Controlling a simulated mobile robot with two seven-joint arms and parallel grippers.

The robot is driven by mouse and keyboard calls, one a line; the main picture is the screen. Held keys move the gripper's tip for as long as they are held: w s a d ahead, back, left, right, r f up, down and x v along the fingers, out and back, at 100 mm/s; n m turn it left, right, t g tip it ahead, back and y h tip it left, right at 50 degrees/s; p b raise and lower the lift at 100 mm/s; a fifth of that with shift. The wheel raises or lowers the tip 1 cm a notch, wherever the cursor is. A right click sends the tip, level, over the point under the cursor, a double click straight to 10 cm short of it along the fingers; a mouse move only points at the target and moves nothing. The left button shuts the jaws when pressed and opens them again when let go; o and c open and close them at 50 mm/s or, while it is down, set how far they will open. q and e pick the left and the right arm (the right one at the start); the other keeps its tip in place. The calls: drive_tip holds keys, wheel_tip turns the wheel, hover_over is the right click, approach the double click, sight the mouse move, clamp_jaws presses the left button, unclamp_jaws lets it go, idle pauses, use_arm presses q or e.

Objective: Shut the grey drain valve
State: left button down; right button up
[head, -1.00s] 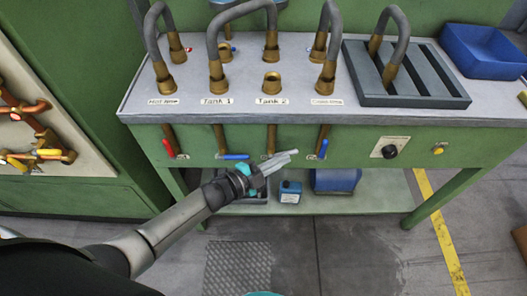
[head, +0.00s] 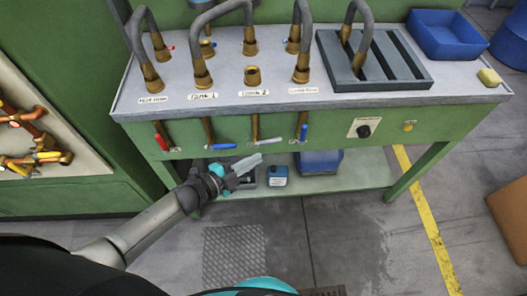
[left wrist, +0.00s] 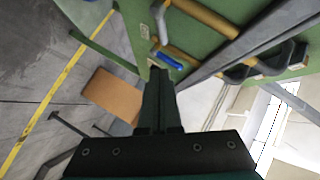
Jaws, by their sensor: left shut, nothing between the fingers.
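The grey drain valve is on the brass pipe under the Tank 2 label, third from the left. Its light grey handle (head: 266,141) lies nearly level, pointing right across the pipe. The handle's end also seems to show at the top of the left wrist view (left wrist: 159,14). My left gripper (head: 259,158) is shut and empty, just below the grey handle in the head view, pointing right. In the left wrist view its closed fingers (left wrist: 158,76) reach toward the blue handle. I cannot tell whether it touches the grey handle. My right gripper is out of view.
Neighbouring valves have a red handle (head: 160,142), a level blue handle (head: 222,146) and an upright blue handle (head: 304,131). A black knob (head: 364,131) sits further right.

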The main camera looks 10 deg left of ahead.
use_arm(q)
drive_tip(key=v, duration=0.5)
drive_tip(key=shift+s+a+f, duration=0.1)
drive_tip(key=shift+a+f, duration=0.05)
drive_tip(key=shift+a, duration=0.1)
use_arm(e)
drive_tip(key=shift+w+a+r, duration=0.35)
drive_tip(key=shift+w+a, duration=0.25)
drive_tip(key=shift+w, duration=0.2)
